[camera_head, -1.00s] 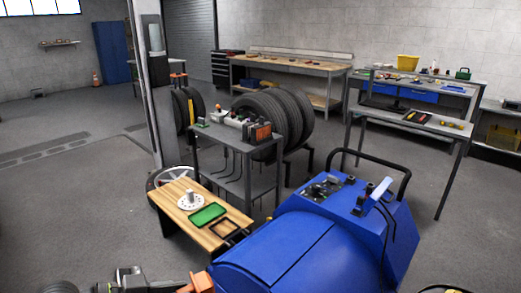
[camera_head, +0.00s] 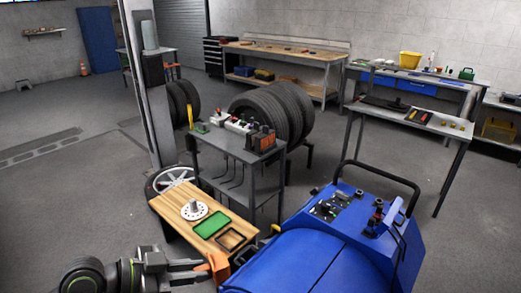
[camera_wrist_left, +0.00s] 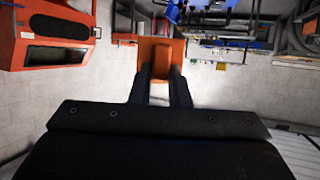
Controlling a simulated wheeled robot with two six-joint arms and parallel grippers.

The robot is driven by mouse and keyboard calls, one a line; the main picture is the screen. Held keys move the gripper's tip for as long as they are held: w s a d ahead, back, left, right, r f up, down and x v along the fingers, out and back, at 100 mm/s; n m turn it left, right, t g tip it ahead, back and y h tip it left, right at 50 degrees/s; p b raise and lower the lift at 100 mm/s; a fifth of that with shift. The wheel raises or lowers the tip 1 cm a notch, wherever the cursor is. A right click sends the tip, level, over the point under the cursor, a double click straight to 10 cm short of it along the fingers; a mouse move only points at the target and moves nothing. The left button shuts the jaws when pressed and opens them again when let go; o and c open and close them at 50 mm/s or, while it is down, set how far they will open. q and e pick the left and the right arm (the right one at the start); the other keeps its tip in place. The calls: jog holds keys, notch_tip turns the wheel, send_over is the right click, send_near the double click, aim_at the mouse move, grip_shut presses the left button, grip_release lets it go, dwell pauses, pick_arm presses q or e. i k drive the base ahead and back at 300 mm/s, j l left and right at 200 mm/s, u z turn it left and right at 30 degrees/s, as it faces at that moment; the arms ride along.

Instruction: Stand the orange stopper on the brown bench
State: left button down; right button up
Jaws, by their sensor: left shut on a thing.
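The orange stopper (camera_head: 216,268) is held at the end of my left gripper (camera_head: 204,270), by the front edge of the brown bench (camera_head: 172,208) in the head view. I cannot tell its height against the bench top. In the left wrist view the orange stopper (camera_wrist_left: 160,52) sits between the two dark fingers of the left gripper (camera_wrist_left: 160,80), which is shut on it. The brown bench has a wooden top. My right gripper is not in view.
On the bench are a white flanged hub (camera_head: 194,210), a green tray (camera_head: 211,225) and a dark-framed tray (camera_head: 231,239). The blue machine (camera_head: 320,262) stands close on the right. A grey cart (camera_head: 225,145) with tools stands behind. The bench's left end looks bare.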

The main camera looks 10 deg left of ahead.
aim_at(181, 201)
jog(key=i+j+z, duration=0.1)
jog(key=j, duration=0.25)
jog(key=i+j+z, duration=0.1)
jog(key=i+j, duration=0.15)
jog(key=i+j+z, duration=0.15)
jog(key=j, duration=0.3)
jog(key=i+j+z, duration=0.1)
jog(key=j, duration=0.25)
jog(key=i+j+z, duration=0.1)
jog(key=j, duration=0.3)
jog(key=i+j+z, duration=0.1)
jog(key=j+z, duration=0.15)
jog(key=j, duration=0.8)
jog(key=j+z, duration=0.25)
jog(key=j, duration=0.8)
